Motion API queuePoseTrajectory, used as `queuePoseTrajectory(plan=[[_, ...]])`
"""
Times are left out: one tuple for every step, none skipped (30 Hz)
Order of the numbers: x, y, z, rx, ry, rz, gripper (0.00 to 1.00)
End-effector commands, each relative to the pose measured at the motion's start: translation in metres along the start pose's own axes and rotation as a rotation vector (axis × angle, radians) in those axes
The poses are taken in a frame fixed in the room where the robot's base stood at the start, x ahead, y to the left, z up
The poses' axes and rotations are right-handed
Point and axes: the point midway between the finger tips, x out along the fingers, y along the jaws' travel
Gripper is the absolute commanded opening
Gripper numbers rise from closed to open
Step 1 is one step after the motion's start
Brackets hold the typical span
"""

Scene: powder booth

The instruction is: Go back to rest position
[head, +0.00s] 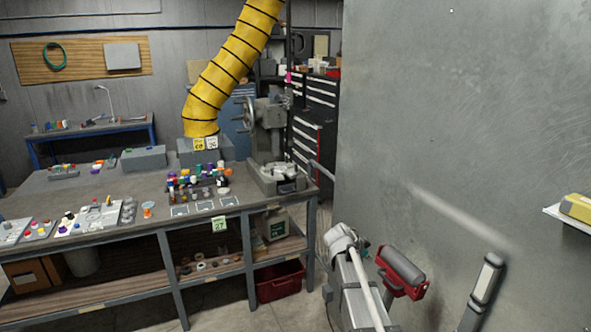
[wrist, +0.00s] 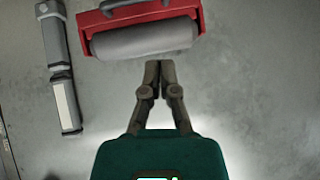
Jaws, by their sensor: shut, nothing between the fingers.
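My gripper (wrist: 158,66) shows in the wrist view with its two dark fingers together and nothing between them. Its teal body fills the bottom middle of that view. Just ahead of the fingertips is a red fixture with a grey roller (wrist: 145,37); I cannot tell the exact gap. The same red fixture (head: 402,272) shows at the lower right of the head view, right of my white and grey arm (head: 358,285). In the head view the fingers are too small to make out.
A grey bar (head: 487,280) stands right of the red fixture. A large grey wall (head: 465,120) closes off the right side, with a white shelf at its edge. A workbench (head: 150,200) crowded with small parts stands left. A red bin (head: 280,282) sits beneath it.

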Motion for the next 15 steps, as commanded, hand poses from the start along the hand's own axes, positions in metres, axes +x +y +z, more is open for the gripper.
queuePoseTrajectory(plan=[[-0.002, 0.008, 0.005, -0.023, -0.016, 0.005, 0.00], [-0.003, 0.012, 0.008, -0.042, -0.028, 0.009, 0.00], [-0.004, 0.018, 0.013, -0.071, -0.048, 0.014, 0.00], [-0.006, 0.023, 0.017, -0.095, -0.064, 0.017, 0.00], [-0.007, 0.028, 0.021, -0.122, -0.082, 0.020, 0.00], [-0.010, 0.036, 0.028, -0.162, -0.109, 0.023, 0.00], [-0.012, 0.042, 0.033, -0.194, -0.130, 0.026, 0.00], [-0.014, 0.048, 0.038, -0.227, -0.153, 0.026, 0.00], [-0.017, 0.056, 0.045, -0.273, -0.185, 0.026, 0.00], [-0.019, 0.063, 0.051, -0.308, -0.210, 0.025, 0.00], [-0.022, 0.069, 0.057, -0.343, -0.234, 0.022, 0.00], [-0.026, 0.077, 0.064, -0.391, -0.268, 0.018, 0.00], [-0.028, 0.083, 0.070, -0.427, -0.293, 0.012, 0.00], [-0.031, 0.089, 0.075, -0.464, -0.318, 0.006, 0.00], [-0.035, 0.097, 0.083, -0.512, -0.352, -0.003, 0.00]])
